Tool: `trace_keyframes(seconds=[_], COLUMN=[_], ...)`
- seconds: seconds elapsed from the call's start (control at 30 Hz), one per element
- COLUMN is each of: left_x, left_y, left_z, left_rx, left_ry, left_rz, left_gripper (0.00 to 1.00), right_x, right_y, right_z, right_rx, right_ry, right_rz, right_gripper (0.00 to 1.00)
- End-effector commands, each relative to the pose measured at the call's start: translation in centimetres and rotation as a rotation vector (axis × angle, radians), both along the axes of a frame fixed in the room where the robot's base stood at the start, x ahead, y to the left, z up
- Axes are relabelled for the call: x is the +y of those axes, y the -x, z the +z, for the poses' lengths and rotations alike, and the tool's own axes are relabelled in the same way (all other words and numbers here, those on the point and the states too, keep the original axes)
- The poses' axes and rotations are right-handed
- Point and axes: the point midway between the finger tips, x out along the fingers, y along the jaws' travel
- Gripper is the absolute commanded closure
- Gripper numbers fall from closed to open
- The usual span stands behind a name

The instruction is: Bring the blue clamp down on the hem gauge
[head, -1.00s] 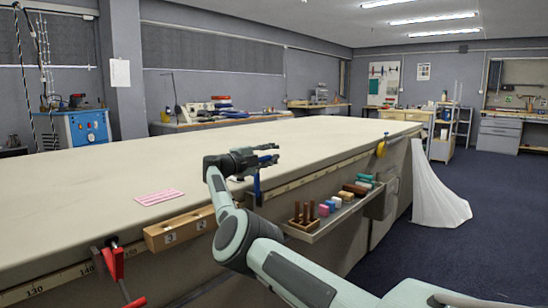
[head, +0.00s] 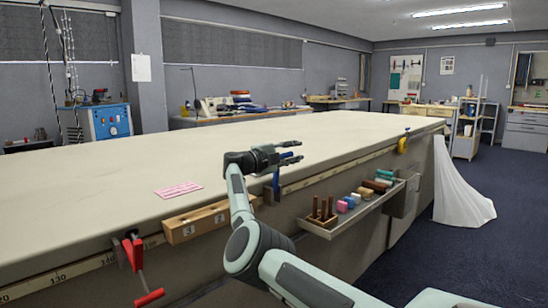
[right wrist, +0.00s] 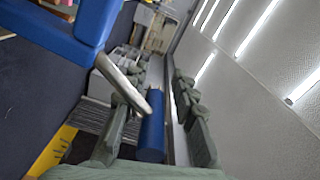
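The blue clamp (head: 276,181) stands upright at the table's near edge, just under my right gripper (head: 290,153). In the right wrist view its blue frame (right wrist: 92,22) is at upper left, and a silver rod runs to a blue handle (right wrist: 152,128). The fingers of my right gripper (right wrist: 160,105) stand apart on either side of this handle, with a gap visible on the right. I cannot clearly pick out the hem gauge; any piece under the clamp is hidden or too small to tell. My left gripper is out of view.
A pink striped flat piece (head: 178,189) lies on the cloth table (head: 80,205). A wooden block (head: 205,221) and a red clamp (head: 137,265) are at the near edge, left. A tray (head: 325,232) with spools hangs right, and a yellow clamp (head: 403,143) sits farther along.

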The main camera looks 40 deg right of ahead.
Motion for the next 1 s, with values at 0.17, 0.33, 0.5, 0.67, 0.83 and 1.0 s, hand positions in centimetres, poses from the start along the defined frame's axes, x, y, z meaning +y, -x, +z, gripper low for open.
trace_keyframes(seconds=[0.17,0.33,0.5,0.67,0.83,1.0], left_x=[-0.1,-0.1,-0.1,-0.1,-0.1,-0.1], left_y=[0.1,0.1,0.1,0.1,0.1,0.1], left_z=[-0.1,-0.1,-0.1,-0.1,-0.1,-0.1], left_rx=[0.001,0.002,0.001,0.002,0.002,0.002], left_ry=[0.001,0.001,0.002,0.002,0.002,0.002], left_rz=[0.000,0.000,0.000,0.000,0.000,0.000], left_gripper=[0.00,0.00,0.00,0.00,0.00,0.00], right_x=[6.7,9.5,10.8,11.1,11.0,11.0], right_y=[-1.2,-0.8,-0.5,-0.4,-0.4,-0.4], right_z=[-1.1,-0.7,-0.4,-0.3,-0.2,-0.2], right_rx=[0.023,0.018,0.013,0.011,0.010,0.009], right_ry=[-0.010,-0.006,-0.005,-0.004,-0.003,-0.003], right_rz=[0.036,0.034,0.029,0.027,0.026,0.026], right_gripper=[0.64,0.64,0.64,0.64,0.64,0.64])
